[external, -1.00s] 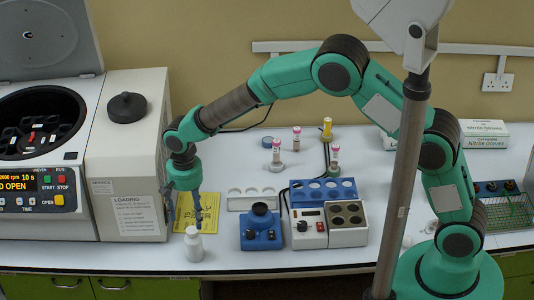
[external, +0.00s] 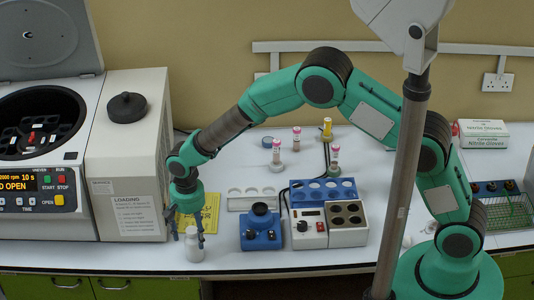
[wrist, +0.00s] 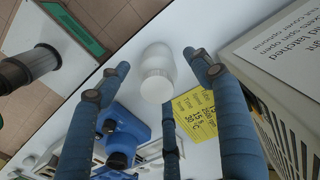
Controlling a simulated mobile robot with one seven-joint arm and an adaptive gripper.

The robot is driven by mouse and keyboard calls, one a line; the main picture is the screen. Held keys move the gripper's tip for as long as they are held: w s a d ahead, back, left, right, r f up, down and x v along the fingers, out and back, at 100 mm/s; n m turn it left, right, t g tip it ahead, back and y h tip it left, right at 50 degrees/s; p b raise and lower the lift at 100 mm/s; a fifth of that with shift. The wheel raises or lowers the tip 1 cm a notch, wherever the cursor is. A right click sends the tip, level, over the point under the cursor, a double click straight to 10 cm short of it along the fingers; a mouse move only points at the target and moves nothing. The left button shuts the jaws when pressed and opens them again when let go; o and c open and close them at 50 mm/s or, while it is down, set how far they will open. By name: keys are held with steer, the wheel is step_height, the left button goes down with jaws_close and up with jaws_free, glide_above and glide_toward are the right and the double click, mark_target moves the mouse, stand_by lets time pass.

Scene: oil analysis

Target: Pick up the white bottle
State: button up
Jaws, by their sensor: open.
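The white bottle (external: 194,244) stands upright near the front edge of the bench, just right of the centrifuge. In the wrist view the bottle (wrist: 157,72) shows cap-side toward me, between and beyond the spread blue fingers. My gripper (external: 188,234) points down right at the bottle, with fingers around its upper part in the external view. The gripper (wrist: 160,85) is open. I cannot tell whether any finger touches the bottle.
The centrifuge (external: 125,160) stands close on the left, lid open. A yellow note (external: 208,215) lies behind the bottle. A blue mixer (external: 261,230) and a heating block (external: 345,222) stand to the right. Bench front is clear beside the bottle.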

mark_target(194, 245)
steer(key=shift+f, duration=0.1)
steer(key=shift+s+d+f, duration=0.1)
steer(key=shift+s+f, duration=0.05)
steer(key=shift+f, duration=2.35)
steer(key=c, duration=1)
